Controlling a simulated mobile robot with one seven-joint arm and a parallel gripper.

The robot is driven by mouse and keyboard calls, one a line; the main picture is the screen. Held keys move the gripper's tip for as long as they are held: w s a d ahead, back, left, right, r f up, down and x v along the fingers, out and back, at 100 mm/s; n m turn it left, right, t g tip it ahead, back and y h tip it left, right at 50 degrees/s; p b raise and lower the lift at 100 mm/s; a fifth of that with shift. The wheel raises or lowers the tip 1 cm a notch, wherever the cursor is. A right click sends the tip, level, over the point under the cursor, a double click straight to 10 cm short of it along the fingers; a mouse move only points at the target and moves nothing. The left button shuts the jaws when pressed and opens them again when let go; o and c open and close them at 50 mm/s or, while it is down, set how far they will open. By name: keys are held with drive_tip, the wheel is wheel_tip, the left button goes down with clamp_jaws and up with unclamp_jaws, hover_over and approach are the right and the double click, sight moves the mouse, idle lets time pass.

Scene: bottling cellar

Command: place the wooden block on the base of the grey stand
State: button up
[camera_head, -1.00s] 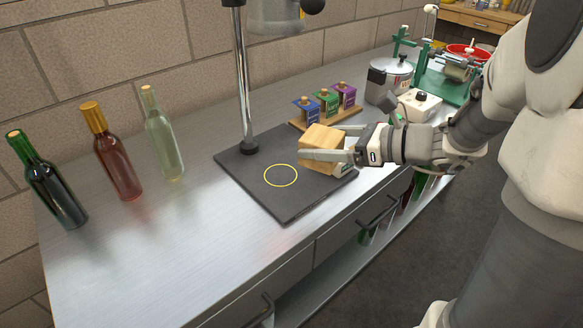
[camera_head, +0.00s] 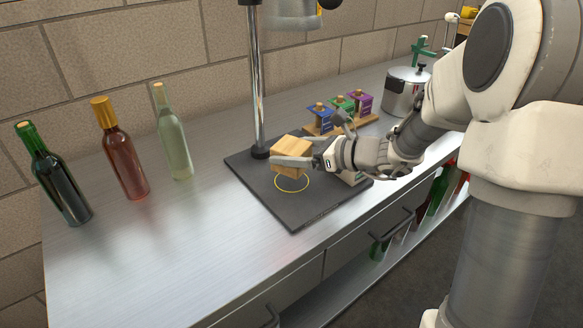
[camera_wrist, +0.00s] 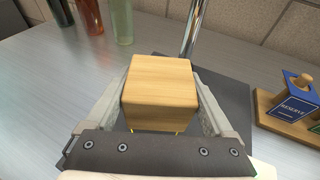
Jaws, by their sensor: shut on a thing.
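The wooden block (camera_head: 290,157) is a light cube held between the fingers of my gripper (camera_head: 292,160). It is over the dark flat base (camera_head: 308,208) of the grey stand, close to the yellow ring (camera_head: 291,190) marked on it. Whether the block touches the base is hard to tell. In the wrist view the block (camera_wrist: 160,88) sits between both fingers, with the base (camera_wrist: 238,105) around and behind it. The stand's chrome post (camera_head: 257,85) rises from the back left corner of the base.
Three bottles, green (camera_head: 62,185), red (camera_head: 124,155) and clear (camera_head: 174,140), stand on the metal bench at left. A wooden rack (camera_head: 366,120) with coloured labelled blocks is behind my gripper. A steel pot (camera_head: 404,93) stands farther right. The front left bench is clear.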

drive_tip(key=shift+f+b, duration=0.65)
drive_tip(key=shift+f, duration=1.25)
drive_tip(key=shift+f, duration=0.1)
drive_tip(key=shift+f, duration=0.15)
drive_tip(key=o, duration=1.2)
drive_tip(key=shift+o, duration=0.2)
drive_tip(key=shift+r, duration=0.35)
drive_tip(key=p+v, duration=0.3)
drive_tip(key=v, duration=0.9)
drive_tip(key=shift+d, duration=0.1)
